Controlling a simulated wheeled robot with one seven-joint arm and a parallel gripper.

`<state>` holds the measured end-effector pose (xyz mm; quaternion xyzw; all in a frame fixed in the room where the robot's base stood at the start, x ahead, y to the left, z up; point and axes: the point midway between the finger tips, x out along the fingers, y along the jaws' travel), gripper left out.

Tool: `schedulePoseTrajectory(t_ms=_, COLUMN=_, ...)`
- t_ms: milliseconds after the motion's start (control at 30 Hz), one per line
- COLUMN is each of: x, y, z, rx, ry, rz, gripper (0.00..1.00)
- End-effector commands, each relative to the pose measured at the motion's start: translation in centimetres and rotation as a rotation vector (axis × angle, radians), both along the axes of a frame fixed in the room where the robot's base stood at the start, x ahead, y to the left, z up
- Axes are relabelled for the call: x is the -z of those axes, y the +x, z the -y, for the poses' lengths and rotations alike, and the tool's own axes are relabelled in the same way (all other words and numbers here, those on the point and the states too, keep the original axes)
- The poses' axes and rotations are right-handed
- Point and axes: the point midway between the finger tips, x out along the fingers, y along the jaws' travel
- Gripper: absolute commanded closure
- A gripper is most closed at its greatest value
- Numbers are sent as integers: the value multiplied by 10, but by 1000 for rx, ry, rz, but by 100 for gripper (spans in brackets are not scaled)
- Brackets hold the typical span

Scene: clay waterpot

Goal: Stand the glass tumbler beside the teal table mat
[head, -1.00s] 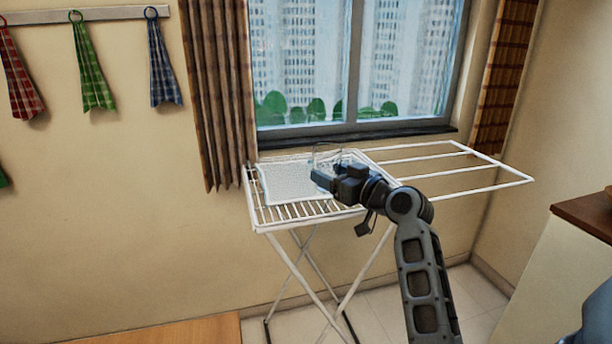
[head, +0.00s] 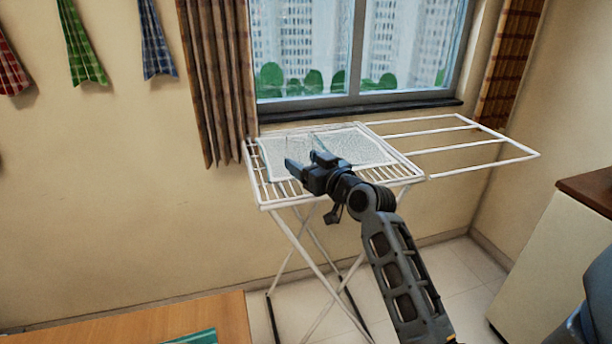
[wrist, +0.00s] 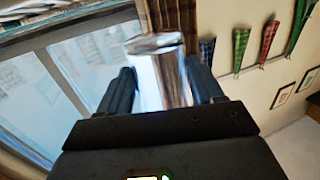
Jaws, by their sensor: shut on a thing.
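In the head view, my gripper (head: 304,161) is shut on the tumbler (head: 301,147), which shows only as a faint outline above the drying rack. A teal flat thing, which looks like the table mat (head: 197,337), shows only its corner at the bottom edge, on the wooden table. My gripper is well behind and to the right of it.
The white drying rack (head: 277,198) stands under the window with a white cloth-like sheet (head: 365,148) on top. A cabinet (head: 560,250) stands at right. A curtain (head: 217,90) hangs behind the rack.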

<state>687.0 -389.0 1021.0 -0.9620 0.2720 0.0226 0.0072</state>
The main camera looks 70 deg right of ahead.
Motion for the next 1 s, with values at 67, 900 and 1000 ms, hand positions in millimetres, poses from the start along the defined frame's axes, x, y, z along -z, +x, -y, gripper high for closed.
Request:
schedulePoseTrajectory(t_ms=67, x=6, y=1, z=-1, rx=-1, ry=1, rz=-2, gripper=72)
schedulePoseTrajectory(t_ms=900, x=43, y=1, z=0, rx=0, ry=0, rz=-1, gripper=20)
schedulePoseTrajectory(t_ms=1000, x=43, y=1, z=0, rx=0, ry=0, rz=-1, gripper=11)
